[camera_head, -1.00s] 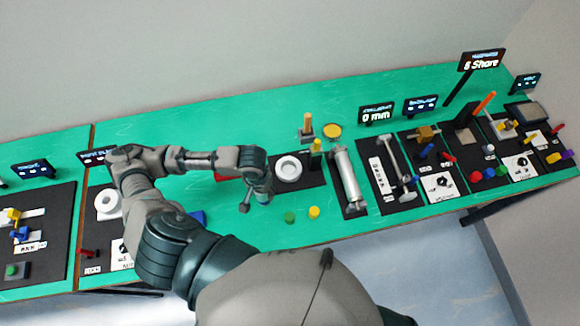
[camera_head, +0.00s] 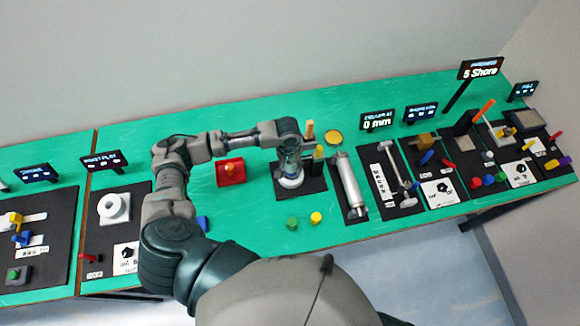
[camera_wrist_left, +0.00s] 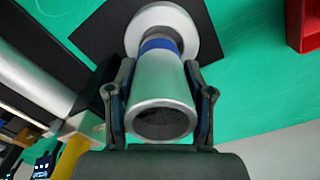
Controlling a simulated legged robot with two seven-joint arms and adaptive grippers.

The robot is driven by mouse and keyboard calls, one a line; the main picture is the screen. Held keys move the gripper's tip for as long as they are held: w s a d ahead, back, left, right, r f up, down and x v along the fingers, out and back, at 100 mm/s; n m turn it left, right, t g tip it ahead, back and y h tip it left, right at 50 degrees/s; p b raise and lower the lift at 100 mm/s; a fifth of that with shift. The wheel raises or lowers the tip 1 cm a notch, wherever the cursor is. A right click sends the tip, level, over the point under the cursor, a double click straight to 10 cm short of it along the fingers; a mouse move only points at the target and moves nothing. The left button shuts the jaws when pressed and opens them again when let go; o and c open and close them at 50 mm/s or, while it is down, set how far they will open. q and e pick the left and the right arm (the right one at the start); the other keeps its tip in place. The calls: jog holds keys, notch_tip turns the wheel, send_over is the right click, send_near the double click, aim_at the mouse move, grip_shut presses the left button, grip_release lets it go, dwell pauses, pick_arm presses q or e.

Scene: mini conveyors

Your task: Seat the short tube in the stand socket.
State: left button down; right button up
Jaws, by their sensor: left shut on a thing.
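The short tube (camera_wrist_left: 160,85) is a silver hollow cylinder with a blue band near its far end. My left gripper (camera_wrist_left: 160,95) is shut on it, with a finger on each side. The tube's far end is over the round white stand socket (camera_wrist_left: 188,28); I cannot tell whether it is inside or just above it. In the head view my left gripper (camera_head: 290,160) is over the white stand (camera_head: 292,182) on a black mat, and hides part of it and most of the tube. My right gripper is not in view.
A red bin (camera_head: 230,172) stands left of the stand.

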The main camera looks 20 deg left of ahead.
pick_arm(q)
jog(key=shift+s+a+f, duration=0.2)
jog(key=shift+a+f, duration=0.05)
jog(key=shift+f, duration=0.3)
jog(key=shift+s+a+f, duration=0.15)
jog(key=shift+a+f, duration=0.05)
jog(key=shift+f, duration=0.35)
jog(key=c, duration=0.8)
grip_release()
jog(key=shift+w+d, duration=0.1)
jog(key=shift+w, duration=0.1)
jog(key=o, duration=0.3)
jog(key=shift+w+d, duration=0.1)
jog(key=shift+d, duration=0.1)
jog(key=shift+d+r, duration=0.1)
jog(key=shift+d, duration=0.1)
jog(key=shift+d+r, duration=0.1)
jog(key=shift+r, duration=0.45)
jog(key=r, duration=0.9)
jog(key=shift+a+r, duration=0.25)
jog(key=shift+r, duration=0.55)
jog(key=shift+d+r, duration=0.1)
jog(key=shift+r, duration=0.2)
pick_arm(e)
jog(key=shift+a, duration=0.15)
pick_arm(q)
jog(key=shift+a, duration=0.2)
